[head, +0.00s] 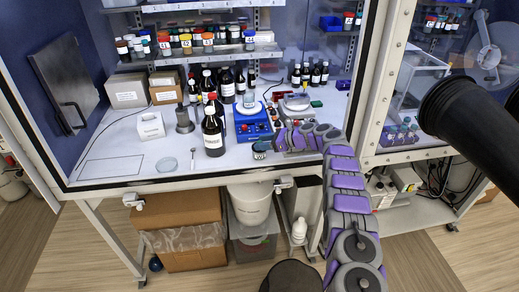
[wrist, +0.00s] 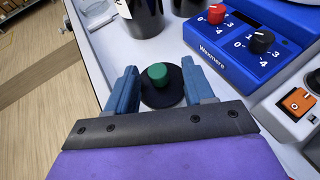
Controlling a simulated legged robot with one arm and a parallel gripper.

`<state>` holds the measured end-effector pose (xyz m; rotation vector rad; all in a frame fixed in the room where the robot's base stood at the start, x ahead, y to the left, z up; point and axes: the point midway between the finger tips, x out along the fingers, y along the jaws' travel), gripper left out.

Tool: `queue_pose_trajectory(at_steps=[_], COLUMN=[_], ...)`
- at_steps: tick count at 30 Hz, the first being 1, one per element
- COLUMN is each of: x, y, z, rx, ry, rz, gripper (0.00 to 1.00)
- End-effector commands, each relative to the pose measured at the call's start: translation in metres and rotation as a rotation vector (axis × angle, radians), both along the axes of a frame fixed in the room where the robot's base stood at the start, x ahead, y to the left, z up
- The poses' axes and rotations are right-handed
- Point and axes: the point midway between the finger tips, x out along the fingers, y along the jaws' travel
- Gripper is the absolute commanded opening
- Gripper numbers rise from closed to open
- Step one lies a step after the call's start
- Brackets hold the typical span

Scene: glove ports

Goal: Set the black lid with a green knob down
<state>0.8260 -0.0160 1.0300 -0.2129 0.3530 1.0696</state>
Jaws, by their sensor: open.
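The black lid (wrist: 161,97) with a green knob (wrist: 157,71) shows in the wrist view, lying flat on the white worktop. My gripper (wrist: 160,88) is open, with one blue finger to the left of the lid and one to the right. A gap shows between the knob and each finger. The near part of the lid is hidden behind the gripper's dark front plate. In the head view my gripper (head: 262,148) is low over the worktop near its front edge; the lid is too small to tell apart there.
A blue hotplate (wrist: 250,38) with red and black dials stands just beyond the lid to the right. Dark bottles stand behind, one with a red cap (head: 212,135). A grey device with an orange switch (wrist: 297,102) is at right. Free worktop (head: 115,150) lies at left.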

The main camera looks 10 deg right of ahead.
Motion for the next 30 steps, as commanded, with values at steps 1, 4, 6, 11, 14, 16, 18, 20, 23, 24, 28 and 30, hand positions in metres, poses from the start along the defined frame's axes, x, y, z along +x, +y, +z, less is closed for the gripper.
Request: queue_pose_trajectory(at_steps=[1, 4, 6, 11, 14, 16, 18, 20, 23, 24, 28, 30], x=[0.0008, 0.0013, 0.0012, 0.0013, 0.0013, 0.0012, 0.0012, 0.0012, 0.0013, 0.0013, 0.0012, 0.0012], y=[0.0015, 0.0020, 0.0019, 0.0018, 0.0017, 0.0017, 0.0016, 0.0017, 0.0015, 0.0015, 0.0015, 0.0015], z=[-0.0010, -0.0011, -0.0010, -0.0013, -0.0014, -0.0014, -0.0015, -0.0016, -0.0016, -0.0016, -0.0017, -0.0017], rx=[0.000, 0.001, 0.001, 0.001, 0.001, 0.001, 0.001, 0.001, 0.001, 0.001, 0.001, 0.001], ry=[0.000, 0.001, 0.001, 0.001, 0.001, 0.001, 0.001, 0.001, 0.002, 0.002, 0.002, 0.002], rz=[0.000, -0.002, -0.002, -0.002, -0.002, -0.002, -0.002, -0.002, -0.002, -0.002, -0.002, -0.002], gripper=[0.53, 0.53, 0.53, 0.44, 0.34, 0.28, 0.21, 0.15, 0.06, 0.02, 0.00, 0.00])
